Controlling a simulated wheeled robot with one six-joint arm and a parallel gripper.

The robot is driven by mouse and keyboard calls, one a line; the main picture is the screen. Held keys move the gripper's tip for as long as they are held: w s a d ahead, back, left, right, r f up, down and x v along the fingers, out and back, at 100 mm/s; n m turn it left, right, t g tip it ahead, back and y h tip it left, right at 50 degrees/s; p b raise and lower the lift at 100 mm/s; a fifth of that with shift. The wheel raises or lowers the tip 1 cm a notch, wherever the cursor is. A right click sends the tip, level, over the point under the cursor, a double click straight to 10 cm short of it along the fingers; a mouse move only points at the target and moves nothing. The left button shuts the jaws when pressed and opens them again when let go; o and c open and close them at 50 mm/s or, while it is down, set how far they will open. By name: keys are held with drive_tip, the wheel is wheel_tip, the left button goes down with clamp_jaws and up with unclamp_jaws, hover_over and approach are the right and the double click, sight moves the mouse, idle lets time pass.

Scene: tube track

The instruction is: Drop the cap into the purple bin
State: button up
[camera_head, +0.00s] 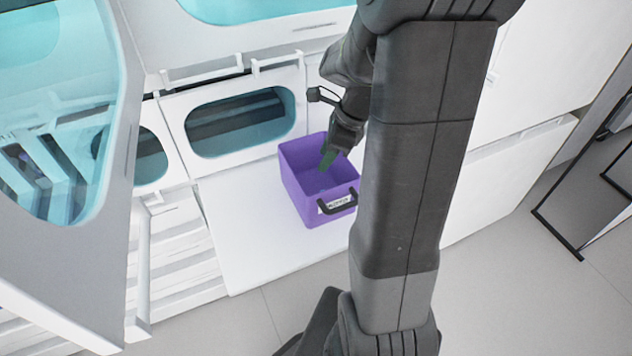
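The purple bin (292,182) stands on a white surface near the picture's middle, its open top up, with a black handle and a white label on its near side. My gripper (328,159) points down over the bin's opening, its dark green tip inside the rim as seen from here. It is too small to tell whether the fingers are open or shut. I cannot make out the cap for certain. A faint bluish spot shows on the bin's floor below my gripper, too small to identify.
A white machine with an oval-windowed panel (240,122) stands behind the bin. A tall white door with a teal window (60,120) stands open at the left. The white surface (245,235) left of the bin is bare. My arm hides the area right of the bin.

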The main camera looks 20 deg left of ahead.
drive_tip(key=shift+r, duration=0.1)
drive_tip(key=p+v, duration=0.1)
drive_tip(key=v, duration=1.2)
drive_tip(key=shift+d+r, duration=0.2)
drive_tip(key=shift+r, duration=0.1)
drive_tip(key=shift+w, duration=0.1)
drive_tip(key=a+p+x, duration=0.1)
drive_tip(key=p+x, duration=0.1)
drive_tip(key=x, duration=0.8)
drive_tip(key=shift+s+a, duration=0.25)
drive_tip(key=shift+s, duration=0.05)
drive_tip(key=shift+f, duration=0.25)
